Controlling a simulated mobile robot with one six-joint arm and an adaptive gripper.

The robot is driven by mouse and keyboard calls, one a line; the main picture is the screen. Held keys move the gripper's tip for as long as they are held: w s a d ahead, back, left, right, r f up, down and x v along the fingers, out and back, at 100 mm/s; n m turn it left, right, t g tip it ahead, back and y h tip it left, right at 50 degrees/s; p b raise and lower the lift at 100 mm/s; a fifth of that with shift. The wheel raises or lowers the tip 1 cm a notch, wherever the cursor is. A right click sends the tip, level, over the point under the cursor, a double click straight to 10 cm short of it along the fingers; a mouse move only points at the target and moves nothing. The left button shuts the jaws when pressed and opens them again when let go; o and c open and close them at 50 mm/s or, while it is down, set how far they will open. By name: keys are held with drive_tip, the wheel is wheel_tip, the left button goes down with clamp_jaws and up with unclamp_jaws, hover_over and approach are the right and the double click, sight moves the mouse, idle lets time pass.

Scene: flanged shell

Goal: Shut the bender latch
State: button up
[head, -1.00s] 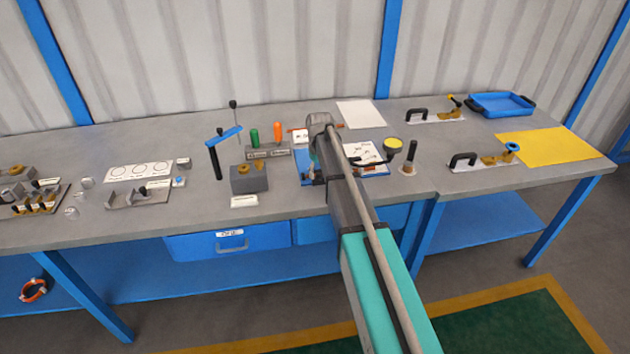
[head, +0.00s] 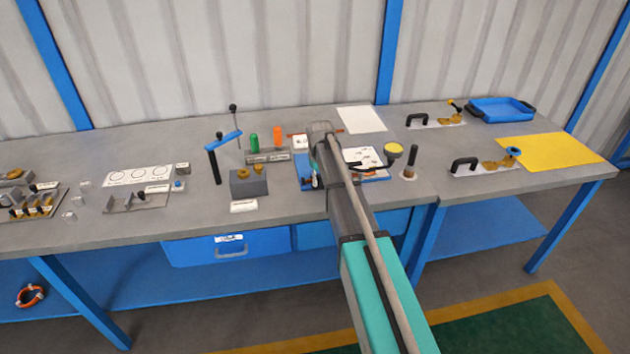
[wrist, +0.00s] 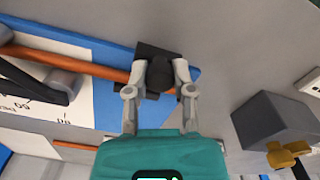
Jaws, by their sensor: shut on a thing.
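In the wrist view, the bender's blue base (wrist: 100,55) has a copper-coloured tube (wrist: 95,66) running across it. Near the base's edge is a black block (wrist: 150,50) with a dark rounded piece (wrist: 160,74), seemingly the latch, at the tube's end. My gripper (wrist: 160,82) is shut on this dark piece, a finger on either side. Whether the latch is fully down cannot be told. In the head view, my arm hides most of the bender; its blue base (head: 303,172) shows at the left, and my gripper is hidden.
A grey block (wrist: 275,122) with a brass piece stands close right of my gripper in the wrist view; it also shows in the head view (head: 248,185). An upright stand with a blue crossbar (head: 225,140) is behind it. A dark-topped post (head: 409,165) stands right of the bender.

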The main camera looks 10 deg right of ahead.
clamp_jaws()
drive_tip(key=shift+w, duration=1.55)
drive_tip(key=o, duration=0.8)
unclamp_jaws()
drive_tip(key=shift+w, duration=0.1)
drive_tip(key=shift+s, duration=0.25)
